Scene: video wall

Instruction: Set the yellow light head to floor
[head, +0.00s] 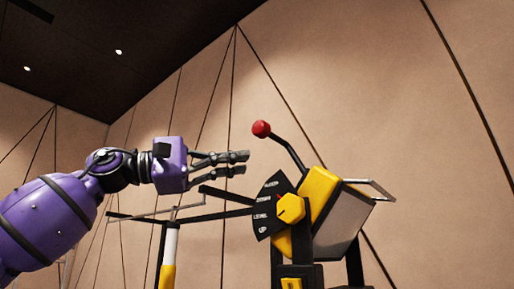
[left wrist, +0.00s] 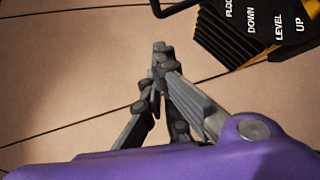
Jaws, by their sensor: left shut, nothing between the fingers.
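The yellow light head (head: 322,198) sits on a dark stand right of centre in the head view, tilted, its grey face turned down to the right. A black lever with a red ball (head: 261,129) rises from it up to the left. On its near side are a yellow knob (head: 291,208) and a black label plate (head: 266,204). The plate also shows in the left wrist view (left wrist: 262,25), reading DOWN, LEVEL, UP and a partly cut label. My left gripper (head: 246,163) is shut and empty, left of the lever and below the red ball, apparently touching nothing.
Dark bars (head: 225,197) reach left from the light head, below my left gripper. A black-white-yellow post (head: 169,258) stands under them. A thin metal handle (head: 372,187) sticks out right of the head. The space above and left of the ball looks clear.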

